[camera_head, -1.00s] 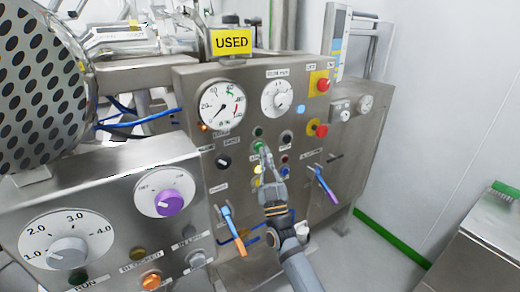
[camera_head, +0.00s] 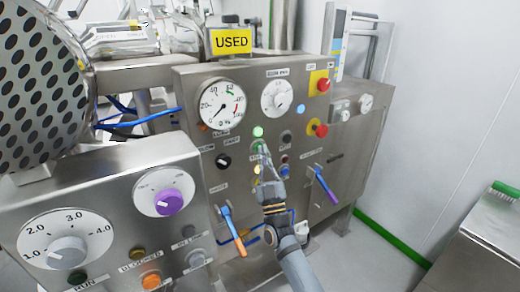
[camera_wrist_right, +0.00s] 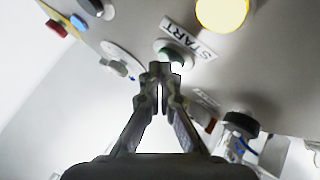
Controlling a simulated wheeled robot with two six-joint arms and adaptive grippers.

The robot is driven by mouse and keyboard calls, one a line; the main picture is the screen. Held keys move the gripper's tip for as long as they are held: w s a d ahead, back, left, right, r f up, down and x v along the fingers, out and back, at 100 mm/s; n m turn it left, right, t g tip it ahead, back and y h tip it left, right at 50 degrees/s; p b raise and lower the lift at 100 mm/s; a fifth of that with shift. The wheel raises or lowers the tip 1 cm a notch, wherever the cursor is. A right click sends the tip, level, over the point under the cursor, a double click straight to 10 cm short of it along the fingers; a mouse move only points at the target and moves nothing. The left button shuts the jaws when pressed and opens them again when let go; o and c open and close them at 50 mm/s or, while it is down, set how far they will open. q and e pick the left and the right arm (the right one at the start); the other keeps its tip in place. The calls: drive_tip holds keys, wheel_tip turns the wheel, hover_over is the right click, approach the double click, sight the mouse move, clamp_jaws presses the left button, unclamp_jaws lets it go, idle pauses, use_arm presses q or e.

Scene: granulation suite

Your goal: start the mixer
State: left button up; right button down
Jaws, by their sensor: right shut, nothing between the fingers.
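The mixer's steel control panel (camera_head: 350,158) stands in the middle of the head view. My right gripper (camera_head: 264,153) is shut and empty, with its fingertips at the green start button. In the right wrist view the shut fingertips (camera_wrist_right: 161,72) overlap the edge of the start button (camera_wrist_right: 172,48), beside its START label (camera_wrist_right: 188,38). They look to be touching it, but its depth of travel cannot be told. A green lamp (camera_head: 258,132) just above the fingertips is lit. My left gripper is not in view.
Two red emergency buttons on yellow plates (camera_head: 322,85) sit to the right. Blue-and-orange (camera_head: 232,228) and purple-and-blue (camera_head: 325,184) levers flank my right arm. A yellow USED sign (camera_head: 231,41) stands on top. A second panel with a purple knob (camera_head: 170,201) is at left.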

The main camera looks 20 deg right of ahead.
idle(0.5)
drive_tip(key=shift+s+d+p, duration=0.1)
drive_tip(key=shift+s+p, duration=0.45)
drive_tip(key=shift+s, duration=0.2)
drive_tip(key=s+p, duration=0.2)
drive_tip(key=s, duration=0.1)
drive_tip(key=s+p, duration=0.1)
drive_tip(key=s, duration=0.1)
drive_tip(key=shift+d, duration=0.35)
idle(0.4)
